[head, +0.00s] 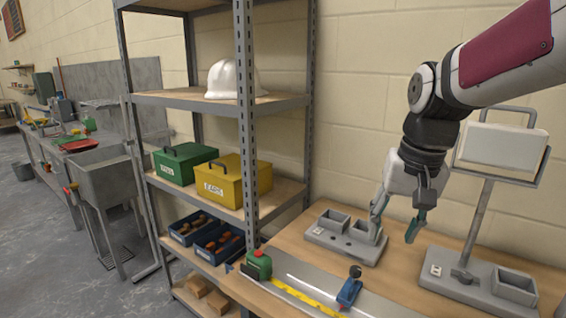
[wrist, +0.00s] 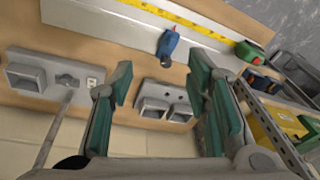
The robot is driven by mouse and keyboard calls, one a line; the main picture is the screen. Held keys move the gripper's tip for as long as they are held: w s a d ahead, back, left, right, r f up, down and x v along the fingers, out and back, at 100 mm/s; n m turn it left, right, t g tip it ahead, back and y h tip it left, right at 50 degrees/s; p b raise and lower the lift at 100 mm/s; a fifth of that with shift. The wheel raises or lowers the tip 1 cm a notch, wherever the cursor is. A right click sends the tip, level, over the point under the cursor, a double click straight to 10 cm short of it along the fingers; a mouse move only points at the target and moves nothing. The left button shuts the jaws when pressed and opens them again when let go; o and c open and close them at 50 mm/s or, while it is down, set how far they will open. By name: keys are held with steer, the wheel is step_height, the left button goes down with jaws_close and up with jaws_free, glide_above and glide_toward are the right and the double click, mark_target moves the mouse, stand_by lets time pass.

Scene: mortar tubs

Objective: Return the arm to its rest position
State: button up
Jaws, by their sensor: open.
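My gripper (head: 396,222) hangs from my arm at the right of the head view, fingers pointing down above the wooden bench. In the wrist view my gripper (wrist: 160,100) has its two green-padded fingers spread wide with nothing between them. A grey base with two square tubs (head: 346,236) stands on the bench behind and left of the fingers in the head view. It shows between the fingers in the wrist view (wrist: 163,102), apart from them.
A grey stand with a tub (head: 478,280) and a white panel on a pole (head: 502,146) is close on the right. A blue clamp (head: 350,290), yellow tape (head: 300,297) and green tape case (head: 258,264) lie in front. A metal shelf (head: 246,110) with boxes stands left.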

steer(key=s+f+n+t, duration=0.1)
steer(key=s+n+t, duration=0.1)
steer(key=s, duration=1.6)
steer(key=shift+s+n+t+h, duration=0.3)
steer(key=shift+s+n+h, duration=0.1)
steer(key=shift+n, duration=0.1)
steer(key=shift+f, duration=0.1)
